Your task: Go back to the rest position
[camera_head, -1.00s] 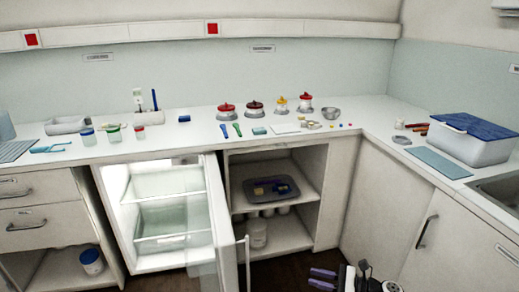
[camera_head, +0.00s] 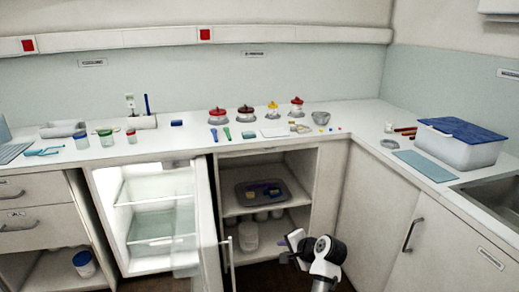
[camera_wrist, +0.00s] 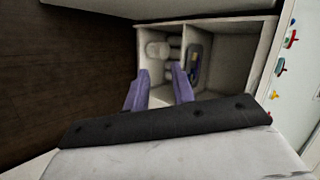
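My gripper (camera_head: 288,240) shows at the bottom of the head view, in front of the open cabinet (camera_head: 317,190). Its white and black wrist is to the right of the fingers. In the wrist view the two purple fingers of my gripper (camera_wrist: 160,88) stand apart with nothing between them. Beyond them is the open cabinet (camera_wrist: 226,28), seen sideways, with pale jars (camera_wrist: 158,49) and a grey tray (camera_wrist: 195,60). The lower part of my arm is cut off by the head view's bottom edge.
The counter (camera_head: 190,148) holds red-lidded and yellow-topped vessels, small cups and tools. A blue-lidded box (camera_head: 470,152) stands at right beside a sink (camera_head: 500,190). Dark floor lies left in the wrist view.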

